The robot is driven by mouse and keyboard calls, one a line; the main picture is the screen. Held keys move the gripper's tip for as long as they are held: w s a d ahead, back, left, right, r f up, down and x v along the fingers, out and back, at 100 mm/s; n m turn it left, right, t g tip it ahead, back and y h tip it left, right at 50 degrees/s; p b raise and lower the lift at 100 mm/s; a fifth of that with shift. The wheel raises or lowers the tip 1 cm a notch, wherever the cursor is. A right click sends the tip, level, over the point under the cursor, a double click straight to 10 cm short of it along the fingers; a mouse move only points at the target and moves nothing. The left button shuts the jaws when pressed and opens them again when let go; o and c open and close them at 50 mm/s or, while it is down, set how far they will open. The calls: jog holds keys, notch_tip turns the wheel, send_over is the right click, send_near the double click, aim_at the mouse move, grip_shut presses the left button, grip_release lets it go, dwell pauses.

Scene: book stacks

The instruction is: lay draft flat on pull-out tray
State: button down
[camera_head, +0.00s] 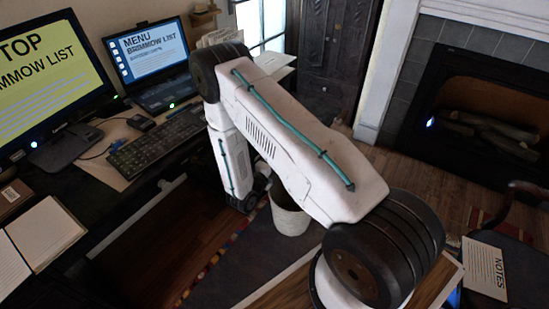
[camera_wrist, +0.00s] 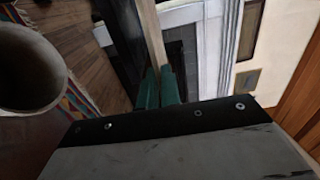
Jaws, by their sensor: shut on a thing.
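In the wrist view the two teal fingers of my gripper (camera_wrist: 159,76) are close together. A thin pale strip (camera_wrist: 150,35) runs up from between them; it looks like the draft seen edge-on, its face and print not visible. In the head view my forearm hangs down beside the desk, and the gripper and draft are mostly hidden behind my upper arm. I cannot make out the pull-out tray for certain; a pale edge (camera_head: 135,216) runs along the front of the desk.
A white bin (camera_head: 289,212) stands on the floor by my wrist and shows in the wrist view (camera_wrist: 28,68). The desk holds a monitor (camera_head: 50,75), laptop (camera_head: 152,65), keyboard (camera_head: 155,143) and open notebook (camera_head: 45,232). A NOTES sheet (camera_head: 484,268) lies at right, below the fireplace (camera_head: 480,110).

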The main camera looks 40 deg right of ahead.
jog(key=w, duration=0.1)
jog(key=w+d, duration=0.1)
jog(key=w, duration=0.3)
jog(key=shift+d+f, duration=0.25)
jog(key=shift+d, duration=0.1)
jog(key=shift+f, duration=1.9)
jog(key=c, duration=1.6)
grip_release()
